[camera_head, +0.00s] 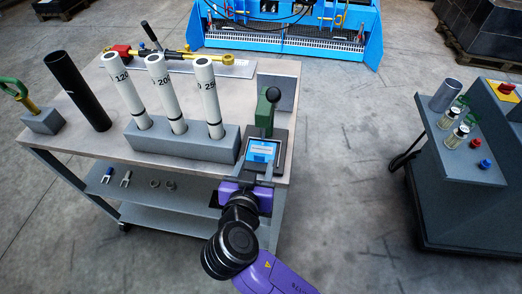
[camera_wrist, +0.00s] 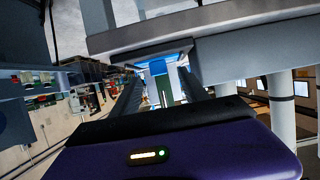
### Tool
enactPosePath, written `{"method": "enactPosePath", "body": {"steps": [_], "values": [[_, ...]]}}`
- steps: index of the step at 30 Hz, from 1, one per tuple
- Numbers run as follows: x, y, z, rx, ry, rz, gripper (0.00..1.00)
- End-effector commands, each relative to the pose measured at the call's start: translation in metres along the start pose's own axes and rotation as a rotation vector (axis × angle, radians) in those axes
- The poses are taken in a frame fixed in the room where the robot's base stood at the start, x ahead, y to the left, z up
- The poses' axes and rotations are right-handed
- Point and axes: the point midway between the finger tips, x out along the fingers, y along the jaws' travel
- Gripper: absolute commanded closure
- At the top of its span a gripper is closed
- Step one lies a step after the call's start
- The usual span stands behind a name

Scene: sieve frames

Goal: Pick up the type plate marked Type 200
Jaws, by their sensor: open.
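A small bright blue plate (camera_head: 262,150) with a pale strip lies in a dark frame at the table's front right corner. Its marking is too small to read, so I cannot tell whether it says Type 200. My gripper (camera_head: 259,168) is open, just on the near side of this plate. In the wrist view, a blue patch (camera_wrist: 158,67) shows ahead between the two dark fingers of my gripper (camera_wrist: 163,84). I cannot tell whether the fingers touch the plate or its frame.
A grey block (camera_head: 180,142) on the table (camera_head: 85,140) holds three white numbered tubes (camera_head: 162,90) left of my gripper. A green lever with a black knob (camera_head: 267,110) stands behind the plate. A black tube (camera_head: 78,90) stands farther left.

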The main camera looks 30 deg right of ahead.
Motion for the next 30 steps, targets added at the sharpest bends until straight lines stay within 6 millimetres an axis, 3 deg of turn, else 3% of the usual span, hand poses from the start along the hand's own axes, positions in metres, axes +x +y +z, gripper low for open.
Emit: {"method": "enactPosePath", "body": {"steps": [6,15,23,30], "values": [[0.028,0.002,0.001,0.0,-0.001,0.002,0.47],[0.033,0.002,0.002,0.0,-0.001,-0.001,0.47],[0.033,0.002,0.002,0.0,0.0,-0.001,0.98],[0.032,0.001,0.001,0.001,0.001,-0.001,1.0]]}}
